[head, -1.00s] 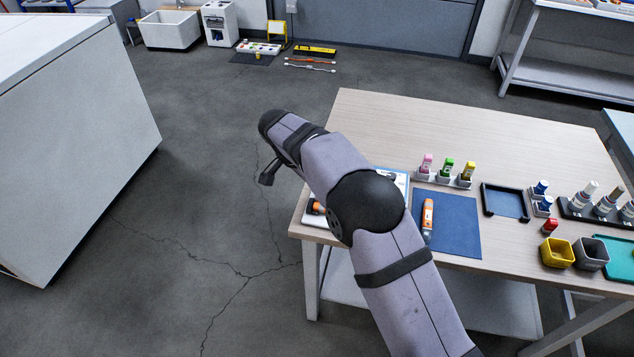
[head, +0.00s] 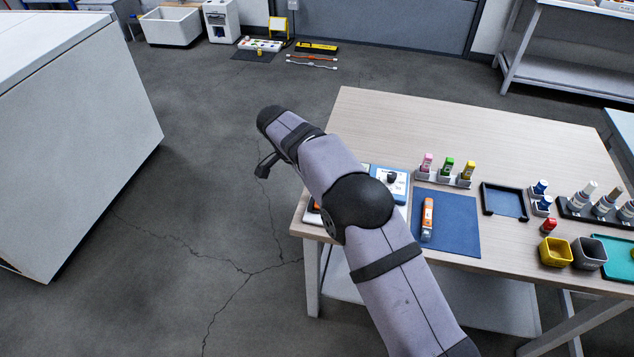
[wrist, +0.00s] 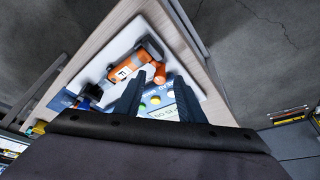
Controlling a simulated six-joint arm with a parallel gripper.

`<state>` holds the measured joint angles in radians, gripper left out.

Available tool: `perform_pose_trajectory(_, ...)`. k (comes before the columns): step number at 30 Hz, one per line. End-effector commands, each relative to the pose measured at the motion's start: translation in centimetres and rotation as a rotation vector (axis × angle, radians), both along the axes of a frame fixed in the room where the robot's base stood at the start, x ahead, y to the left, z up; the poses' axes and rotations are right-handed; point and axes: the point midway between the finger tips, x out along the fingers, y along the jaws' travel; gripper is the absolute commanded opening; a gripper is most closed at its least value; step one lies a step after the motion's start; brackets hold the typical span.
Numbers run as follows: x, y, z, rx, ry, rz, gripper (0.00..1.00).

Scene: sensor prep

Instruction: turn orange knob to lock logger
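In the wrist view, my gripper (wrist: 157,78) has its two dark fingers apart over a white board (wrist: 100,58). An orange device with a dark band and a white label (wrist: 127,70), perhaps the logger, lies on the board. A small orange part (wrist: 160,72), perhaps the orange knob, shows between the fingertips; I cannot tell whether they touch it. A blue panel (wrist: 152,112) with coloured buttons and a display is partly hidden by the fingers.
Another orange device (head: 427,218) lies on a blue mat (head: 457,225) right of my arm. Coloured bottles in holders (head: 447,170), a dark tray (head: 504,202) and a yellow bin (head: 556,252) stand farther right. The table's back half (head: 440,125) is clear.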

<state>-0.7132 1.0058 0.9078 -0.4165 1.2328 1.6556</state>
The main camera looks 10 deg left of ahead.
Motion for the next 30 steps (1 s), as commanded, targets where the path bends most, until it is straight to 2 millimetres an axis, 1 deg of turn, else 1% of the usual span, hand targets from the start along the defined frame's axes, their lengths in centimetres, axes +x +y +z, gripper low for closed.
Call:
perform_pose_trajectory(7,0.0,0.0,0.1,0.0,0.0,0.001,0.35)
perform_pose_trajectory(11,-0.2,0.2,0.7,0.0,-0.002,0.002,0.35)
perform_pose_trajectory(24,-1.6,1.8,5.8,0.001,-0.001,0.001,0.35)
perform_pose_trajectory(30,-2.0,2.0,6.7,0.0,0.0,0.001,0.35)
